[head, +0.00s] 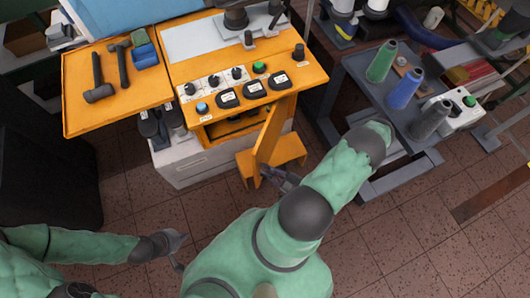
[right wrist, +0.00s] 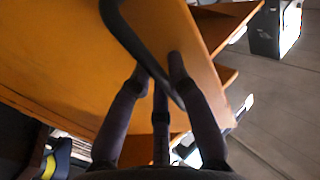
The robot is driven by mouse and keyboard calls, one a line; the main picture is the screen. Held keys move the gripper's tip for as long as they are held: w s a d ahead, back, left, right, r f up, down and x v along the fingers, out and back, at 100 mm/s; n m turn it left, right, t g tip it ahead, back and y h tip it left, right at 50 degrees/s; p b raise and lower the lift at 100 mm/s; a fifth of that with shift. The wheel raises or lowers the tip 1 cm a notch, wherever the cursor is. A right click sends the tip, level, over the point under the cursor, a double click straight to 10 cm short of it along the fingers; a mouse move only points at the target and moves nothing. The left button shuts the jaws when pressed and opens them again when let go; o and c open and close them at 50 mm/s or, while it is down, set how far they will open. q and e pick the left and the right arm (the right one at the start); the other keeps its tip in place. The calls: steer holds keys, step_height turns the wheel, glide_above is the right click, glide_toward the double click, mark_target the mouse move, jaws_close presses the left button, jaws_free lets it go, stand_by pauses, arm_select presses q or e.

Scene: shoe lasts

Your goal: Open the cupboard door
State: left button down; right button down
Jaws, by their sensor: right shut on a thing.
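The orange cupboard door (head: 268,135) stands edge-on in the head view, swung out from the orange bench, with the dark inside of the cupboard (head: 228,124) showing to its left. In the right wrist view the door's flat orange face (right wrist: 60,60) fills the left and middle. A black bar handle (right wrist: 122,32) runs along it. My right gripper (right wrist: 160,72) is shut on the handle, with its fingers on either side of the bar. In the head view it is low at the door, partly hidden by my arm. My left gripper (head: 182,250) is empty, open and away from the cupboard.
Orange shelf-like ledges (head: 291,148) show beside the door. A white drawer unit (head: 190,165) stands left of it. A grey table (head: 350,75) with thread cones stands to the right. The tiled floor (head: 385,240) in front is mostly clear.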

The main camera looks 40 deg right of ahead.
mark_target(261, 156)
stand_by(0.3)
steer(key=c, duration=1.2)
jaws_free()
steer(key=shift+o, duration=0.2)
step_height(261, 156, up, 10)
steer(key=shift+f, duration=0.1)
